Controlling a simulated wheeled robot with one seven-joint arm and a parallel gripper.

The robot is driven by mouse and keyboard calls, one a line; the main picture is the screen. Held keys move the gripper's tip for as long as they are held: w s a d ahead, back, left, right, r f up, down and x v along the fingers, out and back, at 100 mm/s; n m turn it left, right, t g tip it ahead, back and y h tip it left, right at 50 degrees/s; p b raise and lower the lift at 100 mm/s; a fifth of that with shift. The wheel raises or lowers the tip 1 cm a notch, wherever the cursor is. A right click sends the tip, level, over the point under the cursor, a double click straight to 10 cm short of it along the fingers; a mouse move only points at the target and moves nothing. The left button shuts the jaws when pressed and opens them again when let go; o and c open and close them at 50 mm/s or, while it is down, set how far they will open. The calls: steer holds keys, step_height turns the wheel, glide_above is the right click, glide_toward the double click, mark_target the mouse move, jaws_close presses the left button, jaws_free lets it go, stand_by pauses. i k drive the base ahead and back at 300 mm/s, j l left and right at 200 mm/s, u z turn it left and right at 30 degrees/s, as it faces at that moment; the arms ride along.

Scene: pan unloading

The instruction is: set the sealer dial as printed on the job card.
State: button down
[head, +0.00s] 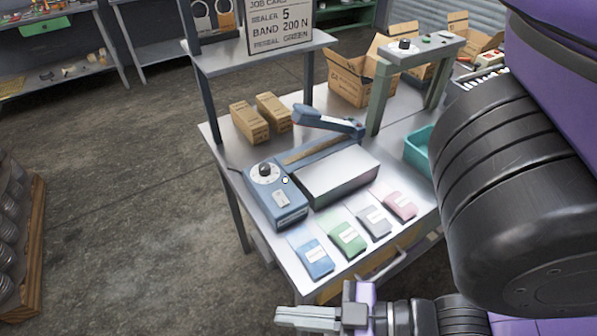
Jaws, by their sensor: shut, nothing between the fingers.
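The job card (278,27) hangs at the top of the view, on the shelf over the bench; it reads SEALER 5, BAND 200 N, and a last line ending in GREEN. The blue sealer (290,212) stands on the bench, its hinged arm (328,122) raised. Its dial (265,171) is a black knob on a white round plate; the setting is too small to read. My gripper (277,317) is shut and empty at the bottom of the view, in front of the bench and well apart from the dial.
Blue, green, grey and pink packets (345,238) lie along the bench's front. A metal box (338,180) sits beside the sealer. Small cartons (250,122), a large open carton (352,78), a teal bin (418,150) and a raised control stand (425,50) are farther back.

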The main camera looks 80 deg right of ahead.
mark_target(264, 168)
steer(key=j+z, duration=0.1)
steer(key=z, duration=0.35)
steer(key=i+j+z, duration=0.1)
steer(key=z, duration=0.35)
steer(key=j+z, duration=0.15)
steer(key=z, duration=0.25)
steer(key=l+z, duration=0.15)
steer(key=l, duration=0.25)
steer(key=k+l+u, duration=0.35)
steer(key=k+j, duration=0.1)
